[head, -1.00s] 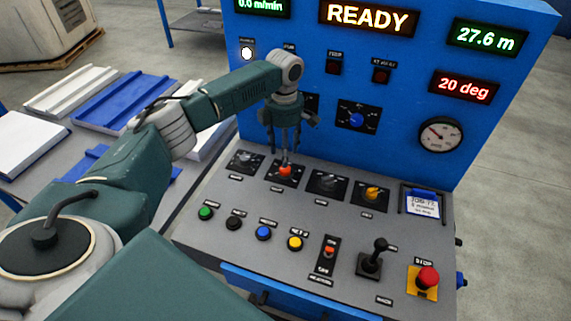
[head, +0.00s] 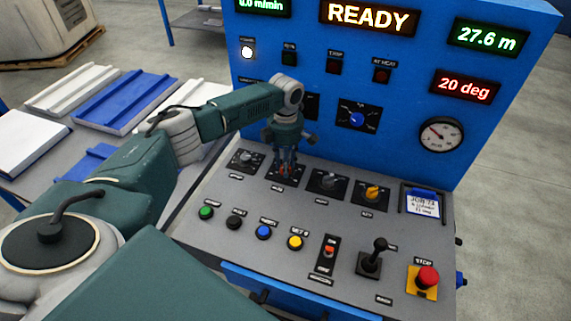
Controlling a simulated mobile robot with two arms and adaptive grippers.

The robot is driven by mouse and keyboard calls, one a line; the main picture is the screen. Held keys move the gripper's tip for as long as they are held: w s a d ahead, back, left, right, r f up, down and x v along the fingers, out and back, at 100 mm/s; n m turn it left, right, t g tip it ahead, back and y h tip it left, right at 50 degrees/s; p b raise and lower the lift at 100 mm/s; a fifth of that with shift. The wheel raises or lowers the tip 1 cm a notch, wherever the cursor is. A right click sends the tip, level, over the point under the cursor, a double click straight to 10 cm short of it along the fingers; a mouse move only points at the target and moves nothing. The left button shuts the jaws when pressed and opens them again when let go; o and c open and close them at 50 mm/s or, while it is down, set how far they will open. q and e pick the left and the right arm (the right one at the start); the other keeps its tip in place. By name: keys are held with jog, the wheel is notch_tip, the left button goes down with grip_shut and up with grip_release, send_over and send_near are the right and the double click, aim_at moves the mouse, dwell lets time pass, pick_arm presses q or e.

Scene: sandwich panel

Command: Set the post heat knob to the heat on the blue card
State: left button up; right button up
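A row of knobs runs along the back of the sloped grey desk (head: 330,216): a grey knob (head: 246,158), a red one (head: 286,170), a dark grey one (head: 328,181) and a yellow one (head: 373,192). Their labels are too small to read, so I cannot tell which is post heat. My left gripper (head: 287,167) points down at the red knob, its fingers around it and mostly hiding it. I cannot tell whether they press on it. A white card with a blue top (head: 423,204) lies right of the yellow knob; its small writing is not clearly readable. My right gripper is not in view.
The blue upright panel (head: 300,100) has a READY display (head: 368,17), a red "20 deg" display (head: 464,86), a round gauge (head: 441,135) and a blue knob (head: 357,119). Several push buttons, a black lever (head: 374,254) and a red stop button (head: 428,277) stand nearer.

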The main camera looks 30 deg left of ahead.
pick_arm(q)
jog(key=shift+r+p, duration=0.15)
jog(key=shift+p, duration=0.35)
jog(key=m+p, duration=0.1)
jog(key=p, duration=0.3)
jog(key=m+p, duration=0.2)
jog(key=p, duration=0.2)
jog(key=shift+s+d+r+m, duration=0.1)
jog(key=shift+d+m, duration=0.05)
jog(key=shift+m, duration=0.65)
jog(key=m, duration=0.3)
jog(key=m+p, duration=0.1)
jog(key=shift+f+m, duration=0.25)
jog(key=shift+m, duration=0.05)
jog(key=m, duration=1)
jog(key=shift+m, duration=0.4)
jog(key=m, duration=0.4)
jog(key=shift+m, duration=0.3)
